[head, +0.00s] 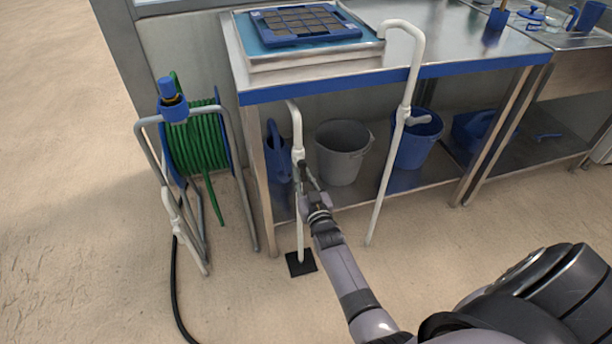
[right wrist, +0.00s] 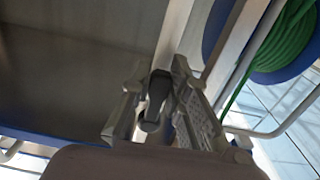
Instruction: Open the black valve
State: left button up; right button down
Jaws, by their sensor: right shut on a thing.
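A white standpipe (head: 299,225) rises from a black square foot (head: 301,263) in front of the steel bench. My right gripper (head: 306,177) is at its upper part, where the valve sits; the gripper largely hides the valve there. In the right wrist view, the dark valve handle (right wrist: 154,100) lies between the two fingers of the right gripper (right wrist: 160,88), which is shut on it. The handle points along the fingers in that view. How far the valve is turned cannot be told. My left gripper is not in view.
A green hose reel (head: 195,145) and a short white pipe (head: 184,232) stand left. A taller white pipe (head: 385,185) with a light lever (head: 419,119) stands right. A grey bucket (head: 342,155) and blue bucket (head: 416,143) sit on the lower shelf.

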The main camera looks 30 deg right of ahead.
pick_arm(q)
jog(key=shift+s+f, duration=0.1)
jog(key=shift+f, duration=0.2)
pick_arm(e)
jog(key=shift+a+f+m, duration=0.1)
jog(key=shift+a+m, duration=0.1)
jog(key=shift+m, duration=0.2)
jog(key=c, duration=1.5)
grip_release()
jog(key=shift+s, duration=0.2)
jog(key=v, duration=1.1)
jog(key=shift+s, duration=0.3)
